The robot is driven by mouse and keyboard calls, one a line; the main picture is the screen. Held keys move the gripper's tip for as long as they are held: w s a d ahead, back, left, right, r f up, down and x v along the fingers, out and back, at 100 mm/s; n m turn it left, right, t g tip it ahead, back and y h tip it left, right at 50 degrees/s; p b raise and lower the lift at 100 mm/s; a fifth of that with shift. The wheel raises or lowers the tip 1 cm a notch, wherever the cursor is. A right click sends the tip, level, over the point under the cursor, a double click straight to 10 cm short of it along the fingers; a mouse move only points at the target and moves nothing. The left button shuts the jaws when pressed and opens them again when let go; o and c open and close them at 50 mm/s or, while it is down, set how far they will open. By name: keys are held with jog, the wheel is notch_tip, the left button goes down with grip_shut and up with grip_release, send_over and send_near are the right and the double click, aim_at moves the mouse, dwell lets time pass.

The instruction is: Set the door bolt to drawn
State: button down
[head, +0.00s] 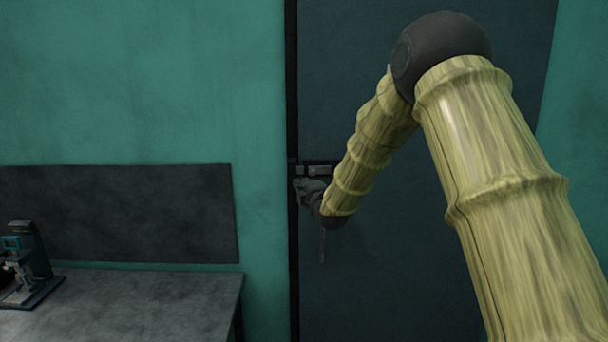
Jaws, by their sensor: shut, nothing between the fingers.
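The door (430,250) is a dark blue-grey panel in the head view, set in a teal wall. The door bolt (318,170) is a small grey and black fitting at the door's left edge, partly hidden by my arm. My gripper (301,187) is at the door's left edge, just below the bolt. It is small and dark here, and is shut with nothing held. I cannot tell whether it touches the bolt. How far the bolt is slid is too small to tell.
A grey bench (130,305) stands at the lower left, with a dark panel (115,212) on the wall behind it. A small dark device (28,265) sits on the bench's left end. A thin grey piece (322,245) hangs below my gripper. The black door frame (292,110) runs vertically beside it.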

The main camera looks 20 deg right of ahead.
jog(key=shift+w, duration=0.1)
jog(key=p, duration=0.5)
send_near(299, 171)
jog(key=w+a, duration=0.2)
jog(key=w, duration=0.1)
jog(key=w+a, duration=0.2)
jog(key=shift+a+r, duration=0.1)
jog(key=shift+r, duration=0.15)
jog(key=shift+w+d+p, duration=0.25)
jog(key=shift+w+p, duration=0.05)
jog(key=shift+p, duration=0.2)
jog(key=d+p, duration=0.1)
jog(key=s+d+p, duration=0.1)
jog(key=shift+d, duration=0.4)
jog(key=shift+d+f, duration=0.1)
jog(key=shift+d, duration=0.1)
jog(key=shift+s+d, duration=0.1)
jog(key=shift+f, duration=0.15)
